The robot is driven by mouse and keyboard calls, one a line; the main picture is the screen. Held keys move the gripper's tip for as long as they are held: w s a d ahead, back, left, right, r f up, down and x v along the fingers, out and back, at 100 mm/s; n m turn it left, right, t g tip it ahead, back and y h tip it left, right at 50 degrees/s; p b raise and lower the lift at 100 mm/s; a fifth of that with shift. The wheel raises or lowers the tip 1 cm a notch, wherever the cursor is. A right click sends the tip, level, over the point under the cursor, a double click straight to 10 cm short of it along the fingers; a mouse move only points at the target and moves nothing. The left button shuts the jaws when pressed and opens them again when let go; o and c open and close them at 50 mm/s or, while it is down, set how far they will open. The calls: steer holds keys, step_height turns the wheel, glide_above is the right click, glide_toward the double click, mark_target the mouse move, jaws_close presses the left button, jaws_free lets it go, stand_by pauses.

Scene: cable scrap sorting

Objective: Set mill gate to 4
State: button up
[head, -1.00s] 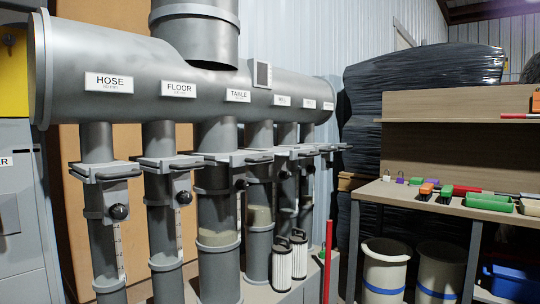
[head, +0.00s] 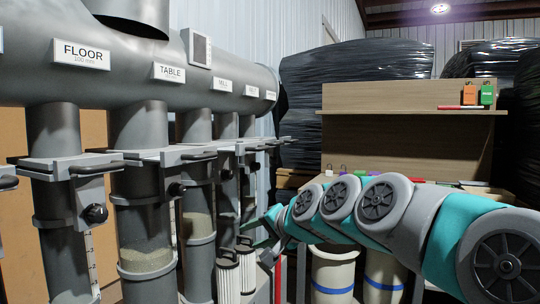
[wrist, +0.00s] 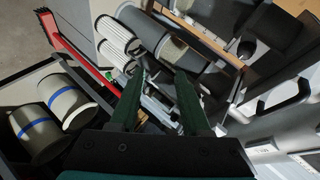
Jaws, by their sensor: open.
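The mill label (head: 222,83) is on the grey duct in the head view. Below it, the mill gate (head: 217,150) is a flat grey slide plate with a dark handle, and a dark knob (head: 226,174) hangs beneath. Its scale is too small to read. My gripper (head: 262,225) is low and in front of the right-hand pipes, apart from the mill gate. In the wrist view my gripper (wrist: 162,75) has two dark green fingers spread apart with nothing held. Gate handles show at the right of that view, but I cannot tell which is the mill's.
The floor gate (head: 80,165) and table gate (head: 165,155) are to the left. White buckets with blue bands (head: 333,272) stand under the bench. A wooden shelf (head: 410,111) is behind my arm.

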steer(key=w+a+r+m+t+y, duration=0.15)
steer(key=w+r+m+t, duration=0.25)
steer(key=w+r, duration=0.55)
steer(key=m+t+h+b, duration=0.2)
steer(key=m+t, duration=0.3)
steer(key=m, duration=0.2)
glide_toward(265, 149)
steer(key=x, duration=0.3)
steer(key=shift+n, duration=0.3)
steer(key=shift+p+x, duration=1.35)
steer(key=shift+x, duration=2.5)
jaws_close()
